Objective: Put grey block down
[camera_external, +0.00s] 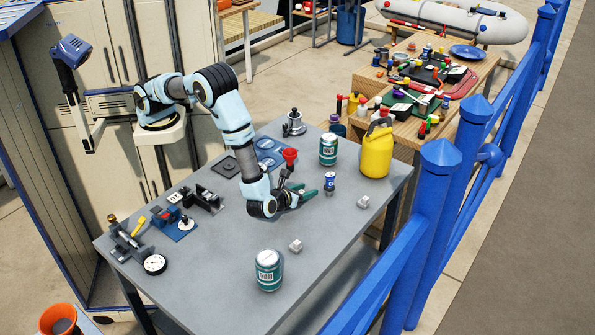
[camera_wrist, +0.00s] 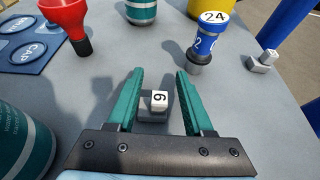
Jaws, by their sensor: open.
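In the wrist view, a small grey block (camera_wrist: 159,101) with a white face marked 6 or 9 sits between the teal fingers of my gripper (camera_wrist: 159,95). The gripper is open, with a gap on each side of the block. The block appears to rest on the grey table, with a dark patch around its base. In the external view my gripper (camera_external: 306,195) is low over the middle of the table (camera_external: 215,262), and I cannot make out this block there. Other small grey blocks lie nearer the front (camera_external: 295,246) and at the right (camera_external: 363,202).
A red funnel (camera_external: 289,156), a teal can (camera_external: 328,149) and a yellow jug (camera_external: 377,151) stand farther back. Another teal can (camera_external: 268,270) stands at the front. In the wrist view, a teal can (camera_wrist: 22,138) is close at left.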

